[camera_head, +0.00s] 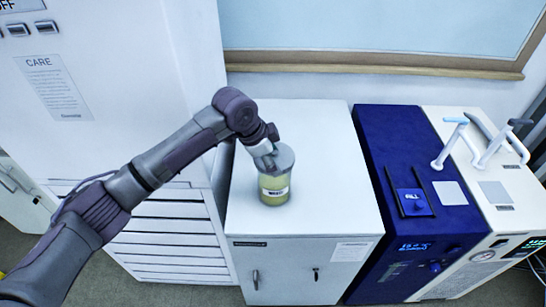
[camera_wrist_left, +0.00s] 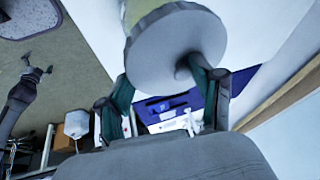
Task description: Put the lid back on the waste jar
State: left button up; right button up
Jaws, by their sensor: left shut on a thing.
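The waste jar (camera_head: 274,190) is a short cylinder with yellowish contents and a white label, standing upright on the white cabinet top. Its round grey lid (camera_head: 285,160) is at the jar's mouth; I cannot tell whether it is fully seated. In the left wrist view the lid (camera_wrist_left: 165,52) is a grey disc with the jar (camera_wrist_left: 137,10) behind it. My left gripper (camera_head: 268,158) is shut on the lid, its fingers (camera_wrist_left: 160,75) on either side of it in the wrist view. A dark arm-like shape at the wrist view's left edge seems to be my right arm; its jaws are unclear.
The white cabinet top (camera_head: 330,190) is otherwise clear around the jar. A blue instrument (camera_head: 385,140) and a white instrument with taps (camera_head: 480,190) stand to the right. A tall white unit (camera_head: 120,120) stands at left, and a framed board (camera_head: 370,68) is behind.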

pick_arm(q)
jog(key=shift+r+p, duration=0.1)
jog(key=shift+p, duration=0.3)
dwell(0.8)
jog(key=shift+f+p, duration=0.25)
jog(key=shift+p, duration=0.05)
jog(key=shift+p, duration=0.4)
dwell(0.5)
dwell(0.3)
jog(key=o, duration=1.4)
jog(key=shift+o, duration=0.4)
jog(key=shift+r, duration=0.1)
